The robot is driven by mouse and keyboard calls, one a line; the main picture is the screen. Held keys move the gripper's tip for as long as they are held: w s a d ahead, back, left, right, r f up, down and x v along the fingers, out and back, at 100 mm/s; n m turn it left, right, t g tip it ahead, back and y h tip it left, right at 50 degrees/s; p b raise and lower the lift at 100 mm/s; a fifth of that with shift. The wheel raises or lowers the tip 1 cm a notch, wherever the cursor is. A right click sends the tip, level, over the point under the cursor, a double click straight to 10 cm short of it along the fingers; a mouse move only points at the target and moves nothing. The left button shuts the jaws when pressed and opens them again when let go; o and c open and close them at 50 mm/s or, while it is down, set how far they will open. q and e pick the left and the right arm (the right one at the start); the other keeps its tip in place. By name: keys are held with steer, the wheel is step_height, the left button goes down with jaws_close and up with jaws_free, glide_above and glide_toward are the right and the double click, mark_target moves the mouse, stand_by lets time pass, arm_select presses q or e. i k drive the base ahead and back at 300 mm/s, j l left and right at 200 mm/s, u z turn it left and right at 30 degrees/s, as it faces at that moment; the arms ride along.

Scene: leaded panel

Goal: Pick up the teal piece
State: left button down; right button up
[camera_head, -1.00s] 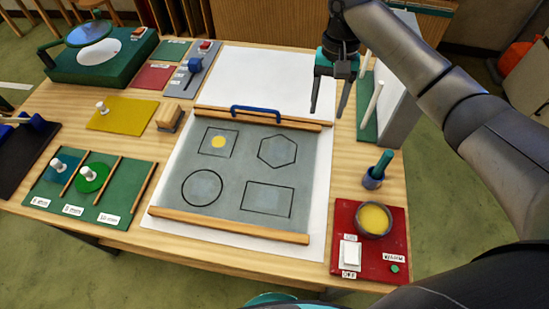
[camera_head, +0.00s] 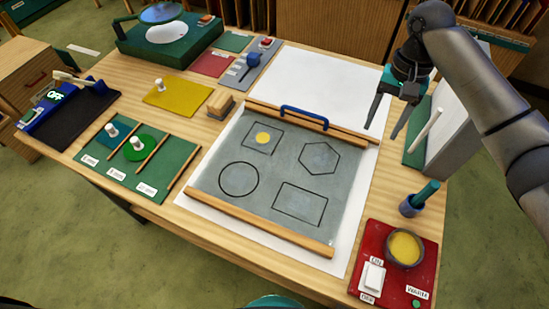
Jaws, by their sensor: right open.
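A small teal-looking piece with a white knob (camera_head: 111,130) sits in the left compartment of the green three-part tray (camera_head: 175,183). A round green piece with a white knob (camera_head: 138,151) lies in the middle compartment; the right compartment looks empty. A flat teal-green sheet (camera_head: 233,42) lies at the back of the table. My right gripper (camera_head: 387,121) is open and empty, pointing down above the back right corner of the grey board, far from the tray. My left gripper is not in view.
The grey board (camera_head: 270,180) with drawn outlines and a blue handle (camera_head: 304,115) fills the middle. A yellow sheet (camera_head: 178,97) with a knob lies behind the tray.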

mark_target(114, 133)
steer(key=u, duration=1.45)
